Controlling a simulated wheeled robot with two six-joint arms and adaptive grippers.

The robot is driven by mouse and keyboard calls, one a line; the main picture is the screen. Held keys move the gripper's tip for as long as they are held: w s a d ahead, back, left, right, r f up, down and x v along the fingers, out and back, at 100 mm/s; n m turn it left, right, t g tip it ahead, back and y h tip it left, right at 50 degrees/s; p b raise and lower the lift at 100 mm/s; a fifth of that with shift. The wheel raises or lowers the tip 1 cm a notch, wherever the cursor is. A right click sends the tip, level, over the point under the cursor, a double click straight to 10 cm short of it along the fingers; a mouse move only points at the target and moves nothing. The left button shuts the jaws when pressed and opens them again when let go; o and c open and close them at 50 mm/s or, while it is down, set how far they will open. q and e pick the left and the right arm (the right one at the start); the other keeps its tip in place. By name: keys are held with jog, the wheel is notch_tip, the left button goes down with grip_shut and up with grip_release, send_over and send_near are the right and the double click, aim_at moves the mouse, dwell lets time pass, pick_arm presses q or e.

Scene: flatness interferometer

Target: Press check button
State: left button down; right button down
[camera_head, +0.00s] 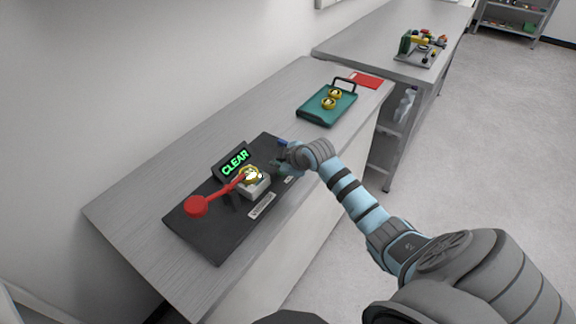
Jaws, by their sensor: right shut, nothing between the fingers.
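A dark instrument base (218,236) lies on the grey bench. On it stands a small black display (235,161) with the green word CLEAR. In front of the display is a light block (257,187) with a gold ring-shaped part (250,176) on it. A red lever with a round red end (196,205) reaches from the left to this part. My right gripper (279,166) is over the right end of the base, shut and empty. A small blue thing (283,143) shows beside its fingers. I cannot make out the check button; the gripper may hide it. My left gripper is not in view.
A green tray (312,112) with a dark handle and two gold round parts stands farther back on the bench (285,80). A red flat item (367,80) lies behind it. A second table (350,40) holds a green device (407,45). The bench's left end is clear.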

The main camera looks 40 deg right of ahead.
jog(key=shift+r, duration=0.3)
notch_tip(320, 180, up, 2)
jog(key=p, duration=0.2)
jog(key=shift+r+p, duration=0.25)
jog(key=shift+p, duration=0.15)
jog(key=shift+r+p, duration=0.45)
jog(key=shift+r, duration=0.8)
